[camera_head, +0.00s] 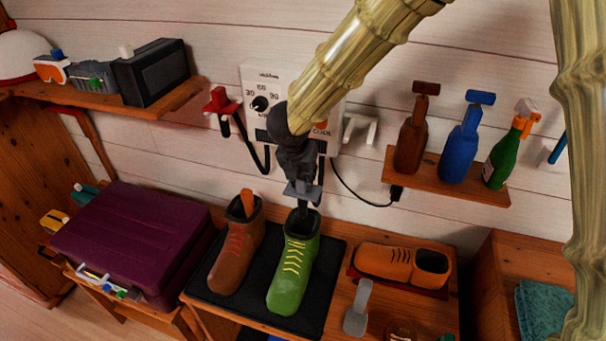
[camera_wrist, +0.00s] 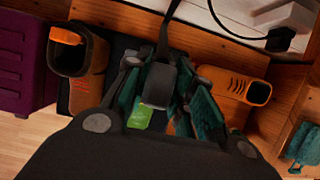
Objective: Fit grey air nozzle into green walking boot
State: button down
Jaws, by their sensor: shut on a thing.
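The green walking boot (camera_head: 290,270) with yellow laces stands upright on a black mat (camera_head: 328,275). My gripper (camera_head: 302,188) is directly above its opening, pointing down, and shut on the grey air nozzle (camera_head: 302,208). The nozzle's lower end is at the boot's opening and overlaps its dark inside; I cannot tell how deep it reaches. In the wrist view the grey nozzle (camera_wrist: 158,84) sits between my fingers, and only a small green patch of the boot (camera_wrist: 140,116) shows below; my gripper hides the rest.
A brown boot (camera_head: 234,255) with an orange piece in its opening stands close at the left. An orange shoe (camera_head: 385,262) lies at the right. A wall dryer unit (camera_head: 262,82) with a cable is behind my gripper; a bottle shelf (camera_head: 450,184) is at the right.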

aim_at(303, 209)
jog(key=shift+f+b, duration=4.1)
jog(key=shift+f, duration=1.3)
jog(key=shift+f+b, duration=0.75)
jog(key=shift+f, duration=0.2)
jog(key=c, duration=1.1)
grip_release()
jog(key=shift+r, duration=0.15)
jog(key=v, duration=1.1)
jog(key=shift+s+r, duration=0.25)
jog(key=shift+r, duration=0.05)
